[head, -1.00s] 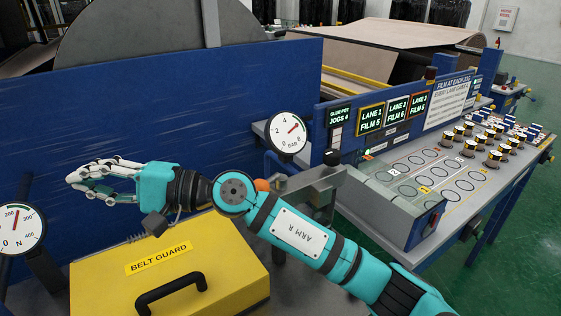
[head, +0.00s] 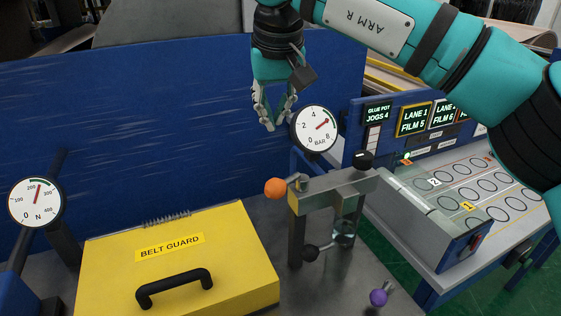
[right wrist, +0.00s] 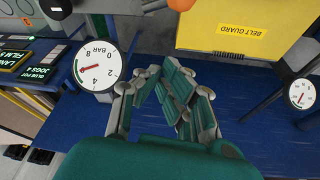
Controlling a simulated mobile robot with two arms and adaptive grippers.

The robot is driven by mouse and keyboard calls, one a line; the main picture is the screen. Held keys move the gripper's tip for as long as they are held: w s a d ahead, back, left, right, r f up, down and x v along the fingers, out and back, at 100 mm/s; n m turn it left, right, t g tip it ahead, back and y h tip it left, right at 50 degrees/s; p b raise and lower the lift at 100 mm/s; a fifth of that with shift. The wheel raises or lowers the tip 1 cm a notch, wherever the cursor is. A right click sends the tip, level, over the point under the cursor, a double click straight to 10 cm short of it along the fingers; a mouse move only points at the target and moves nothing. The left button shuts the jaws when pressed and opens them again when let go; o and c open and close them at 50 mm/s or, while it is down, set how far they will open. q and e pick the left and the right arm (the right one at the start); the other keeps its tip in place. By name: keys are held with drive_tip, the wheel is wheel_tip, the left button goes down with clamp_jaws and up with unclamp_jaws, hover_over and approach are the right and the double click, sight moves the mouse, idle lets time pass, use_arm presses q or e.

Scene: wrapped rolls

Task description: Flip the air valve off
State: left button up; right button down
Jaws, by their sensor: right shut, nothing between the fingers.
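A post-and-bar fitting (head: 330,190) stands on the grey bench. An orange ball knob (head: 275,188) is at its left end and a black knob (head: 362,160) on top at its right; which part is the air valve is not marked. A round BAR gauge (head: 314,128) stands behind it, its red needle pointing up and right. My right gripper (head: 270,125) hangs fingers down, above the orange knob and left of the gauge, shut and empty, touching neither. In the right wrist view the gripper (right wrist: 162,72) has the orange knob (right wrist: 181,4) beyond its fingertips. My left gripper is out of view.
A yellow belt guard (head: 180,255) with a black handle is at the left, near an N gauge (head: 36,202). A blue panel (head: 120,130) stands behind. Lane displays (head: 413,119) are at the right.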

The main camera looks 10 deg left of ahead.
sight(285, 183)
use_arm(q)
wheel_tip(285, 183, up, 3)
drive_tip(key=p, duration=0.2)
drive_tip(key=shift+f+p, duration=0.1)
drive_tip(key=shift+p, duration=0.3)
use_arm(e)
wheel_tip(285, 183, down, 10)
drive_tip(key=shift+s, duration=0.3)
drive_tip(key=shift+w, duration=0.1)
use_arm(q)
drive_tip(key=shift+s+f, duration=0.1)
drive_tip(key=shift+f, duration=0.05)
use_arm(e)
drive_tip(key=shift+d, duration=0.2)
